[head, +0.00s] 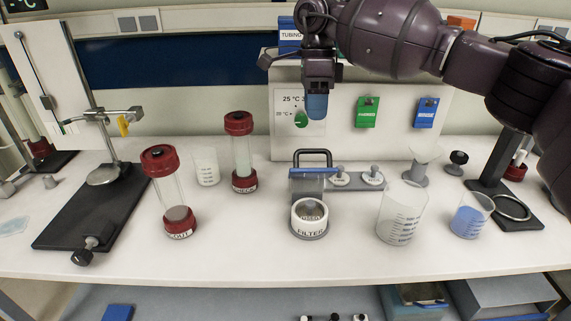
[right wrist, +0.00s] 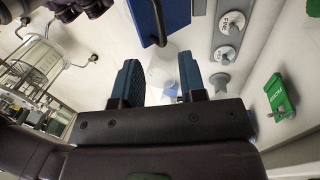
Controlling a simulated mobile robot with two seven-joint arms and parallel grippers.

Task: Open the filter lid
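The white cup labelled FILTER (head: 309,226) stands on the bench at the middle of the head view, with a grey round surface inside its rim. Just behind it is a greyish, blue-edged panel (head: 306,184) with a black loop handle (head: 313,153) above. I cannot tell whether this panel is the lid. My right gripper (head: 317,112) points down above and behind the handle, empty. In the right wrist view its two blue-padded fingers (right wrist: 160,84) are apart, and the dark handle (right wrist: 159,25) lies beyond them, not between them. My left gripper is not in view.
Grey knobs (head: 341,178) sit right of the handle. A beaker (head: 402,213) and a blue-filled cup (head: 468,217) stand to the right. Red-capped columns (head: 178,208) (head: 243,155) stand left. A white instrument panel (head: 395,140) rises behind. The bench front is clear.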

